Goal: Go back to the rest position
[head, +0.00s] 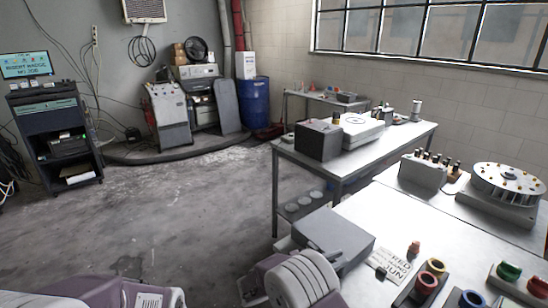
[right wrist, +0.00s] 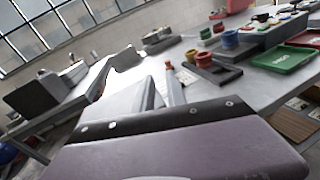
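My right arm shows at the bottom middle of the head view, with white ribbed and purple parts around my right gripper (head: 300,280). Purple and white parts of mine also show at the bottom left of the head view; the left gripper's fingers are out of sight.
A grey box (head: 335,236) sits at the near table's left edge, close to my right arm. A rotary fixture (head: 508,185) stands farther right. The floor (head: 150,225) at left is clear.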

